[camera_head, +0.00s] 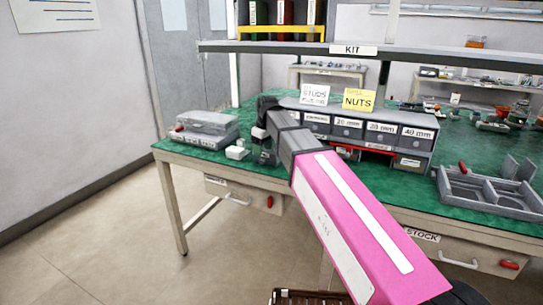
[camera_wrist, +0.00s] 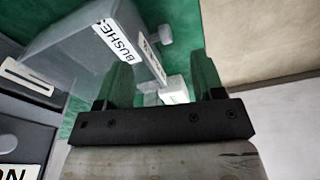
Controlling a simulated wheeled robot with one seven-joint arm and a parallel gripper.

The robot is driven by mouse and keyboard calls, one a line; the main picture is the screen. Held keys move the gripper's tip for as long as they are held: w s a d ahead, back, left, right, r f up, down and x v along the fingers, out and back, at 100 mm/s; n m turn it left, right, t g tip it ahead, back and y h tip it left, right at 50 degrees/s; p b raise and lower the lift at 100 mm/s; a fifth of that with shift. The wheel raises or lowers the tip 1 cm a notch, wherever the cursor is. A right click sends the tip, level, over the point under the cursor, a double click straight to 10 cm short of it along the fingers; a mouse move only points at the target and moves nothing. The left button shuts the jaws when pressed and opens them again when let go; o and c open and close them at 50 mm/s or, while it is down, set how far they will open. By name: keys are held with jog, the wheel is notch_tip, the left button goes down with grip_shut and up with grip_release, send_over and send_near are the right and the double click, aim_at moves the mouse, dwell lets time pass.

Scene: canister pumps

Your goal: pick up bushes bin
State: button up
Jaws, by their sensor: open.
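The bushes bin (camera_wrist: 88,42) is grey with a white label reading "BUSHE…" and fills the upper left of the wrist view, partly cut off or covered by my gripper. My gripper (camera_wrist: 162,75) is open, with its two fingers apart. The left finger overlaps the bin's labelled side in the picture; I cannot tell whether it touches. A small whitish block shows between and beyond the fingers. In the head view my arm reaches over the bench's left part and hides much of that spot; I cannot clearly make out the bin there.
A drawer unit (camera_head: 348,130) with size labels stands right of my arm, under a shelf marked KIT (camera_head: 353,50). Grey cases (camera_head: 205,127) lie at the bench's left end, near a small white block (camera_head: 237,152). A divided grey tray (camera_head: 487,190) lies at right.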

aim_at(260, 165)
jog(key=shift+w+a+f, duration=0.15)
jog(key=shift+a+f, duration=0.05)
jog(key=shift+f, duration=0.65)
jog(key=shift+w+a+f, duration=0.1)
jog(key=shift+a+f, duration=0.05)
jog(key=shift+f, duration=0.7)
jog(key=shift+w+a+f, duration=0.15)
jog(key=shift+a+f, duration=0.05)
jog(key=shift+f, duration=0.65)
jog(key=c, duration=1.1)
